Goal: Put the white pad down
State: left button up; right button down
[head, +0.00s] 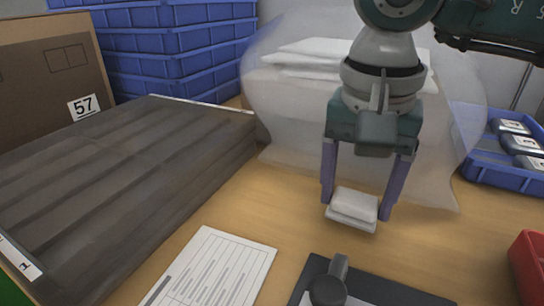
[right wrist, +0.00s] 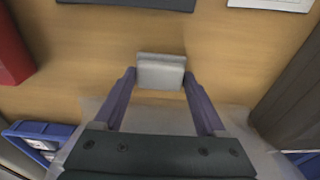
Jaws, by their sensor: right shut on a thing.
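A small white pad (head: 354,207) is between the two purple fingers of my right gripper (head: 358,205), low over the wooden table. The pad looks like two stacked layers. In the right wrist view the pad (right wrist: 160,71) sits between the fingertips of the right gripper (right wrist: 159,80), which is shut on its sides. I cannot tell for sure whether its underside touches the table. My left gripper is not in view.
A printed sheet (head: 215,270) and a dark clipboard (head: 385,293) lie in front. A grey slatted panel (head: 120,180) is at left. A clear plastic bag (head: 285,135) stands behind. A blue bin (head: 500,178) and a red bin (head: 527,265) are at right. Table around the pad is clear.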

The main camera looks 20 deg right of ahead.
aim_at(353, 198)
jog(key=shift+f, duration=0.35)
jog(key=shift+f+b, duration=0.4)
jog(key=shift+b, duration=0.1)
grip_release()
jog(key=shift+r, duration=0.1)
jog(key=shift+r+p, duration=0.3)
jog(key=shift+p, duration=0.3)
jog(key=r, duration=0.5)
jog(key=r+p, duration=0.1)
jog(key=r, duration=0.3)
jog(key=shift+a+r, duration=0.2)
jog(key=shift+r, duration=0.2)
